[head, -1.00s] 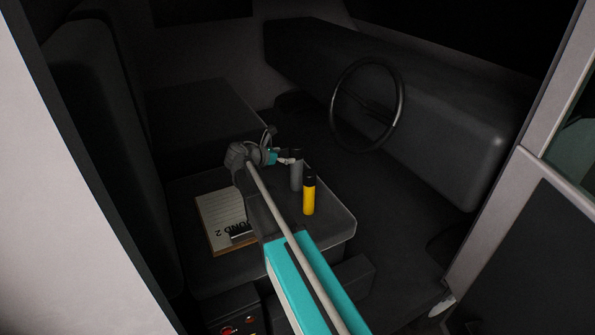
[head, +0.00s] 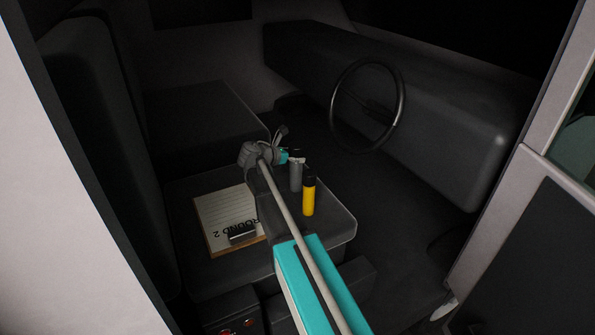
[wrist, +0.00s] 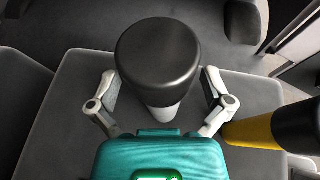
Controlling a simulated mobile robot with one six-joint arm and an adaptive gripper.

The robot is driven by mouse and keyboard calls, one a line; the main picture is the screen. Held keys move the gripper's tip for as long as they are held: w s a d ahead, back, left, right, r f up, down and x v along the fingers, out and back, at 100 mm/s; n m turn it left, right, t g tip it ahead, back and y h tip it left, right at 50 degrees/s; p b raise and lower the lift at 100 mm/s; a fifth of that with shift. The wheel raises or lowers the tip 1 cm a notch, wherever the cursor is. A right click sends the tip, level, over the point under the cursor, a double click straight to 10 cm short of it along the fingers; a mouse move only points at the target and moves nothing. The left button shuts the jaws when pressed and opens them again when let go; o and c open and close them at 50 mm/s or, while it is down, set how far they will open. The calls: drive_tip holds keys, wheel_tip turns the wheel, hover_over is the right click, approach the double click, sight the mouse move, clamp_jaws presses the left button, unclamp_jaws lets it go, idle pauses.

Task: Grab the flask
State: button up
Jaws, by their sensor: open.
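A grey flask (head: 296,177) with a black cap stands upright on the seat, and a yellow flask (head: 309,197) with a black cap stands just nearer to the head camera. In the wrist view the grey flask's dark cap (wrist: 158,52) is seen from above, between the two fingers. My gripper (wrist: 161,88) is open around the grey flask, one finger on each side, with gaps visible. In the head view my gripper (head: 291,158) is at the flask's upper part, partly hiding it. The yellow flask (wrist: 275,130) lies outside the right finger in the wrist view.
A clipboard with paper marked "ROUND 2" (head: 222,217) lies on the dark seat (head: 335,222), left of my arm. A steering wheel (head: 368,105) and dashboard are beyond, to the right. A backrest (head: 90,150) rises at left.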

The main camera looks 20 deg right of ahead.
drive_tip(key=shift+d+f, duration=0.15)
drive_tip(key=shift+d, duration=0.15)
idle(0.4)
drive_tip(key=c, duration=1.3)
drive_tip(key=shift+o, duration=0.2)
drive_tip(key=shift+r, duration=0.25)
wheel_tip(320, 180, up, 10)
drive_tip(key=p, duration=1)
drive_tip(key=shift+f, duration=0.2)
